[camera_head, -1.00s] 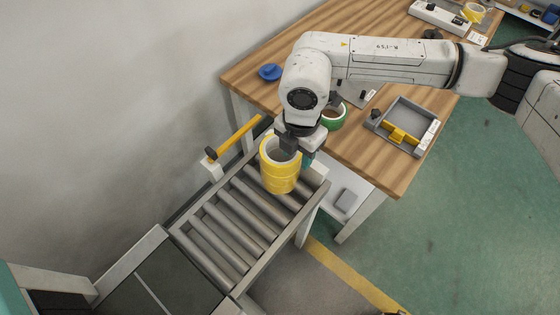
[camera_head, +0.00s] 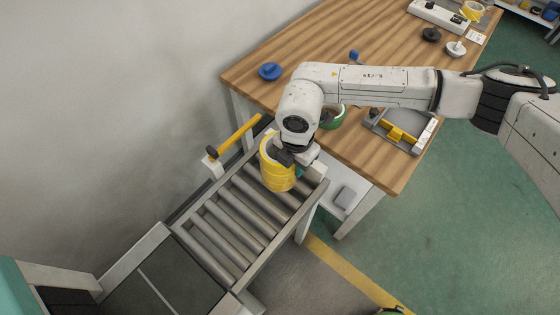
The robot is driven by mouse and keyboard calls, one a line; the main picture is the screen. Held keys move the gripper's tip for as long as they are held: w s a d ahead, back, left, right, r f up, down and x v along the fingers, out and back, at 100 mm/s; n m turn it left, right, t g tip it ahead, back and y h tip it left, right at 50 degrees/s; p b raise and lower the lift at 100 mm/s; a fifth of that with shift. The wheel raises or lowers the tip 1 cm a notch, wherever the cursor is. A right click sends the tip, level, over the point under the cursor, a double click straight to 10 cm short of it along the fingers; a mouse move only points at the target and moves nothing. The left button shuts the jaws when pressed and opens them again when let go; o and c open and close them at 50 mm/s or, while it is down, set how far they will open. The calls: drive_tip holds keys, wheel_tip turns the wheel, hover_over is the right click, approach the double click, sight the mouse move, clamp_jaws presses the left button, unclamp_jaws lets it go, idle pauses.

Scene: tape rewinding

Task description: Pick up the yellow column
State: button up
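The yellow column (camera_head: 275,177), which looks like a stack of yellow tape rolls, stands upright at the upper end of the roller conveyor. My gripper (camera_head: 288,158) reaches down from above at the column's top right side. Its dark fingers overlap the column's upper rim and hide most of the opening. The fingertips are partly hidden, so I cannot tell whether they are open or closed on the column wall.
The roller conveyor (camera_head: 232,222) runs to the lower left, with a yellow bar (camera_head: 235,136) alongside. The wooden table (camera_head: 350,155) holds a blue object (camera_head: 269,71), a green roll (camera_head: 334,117) and a grey tray (camera_head: 411,112). A yellow line marks the green floor.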

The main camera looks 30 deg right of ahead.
clamp_jaws()
drive_tip(key=shift+r, duration=0.1)
idle(0.4)
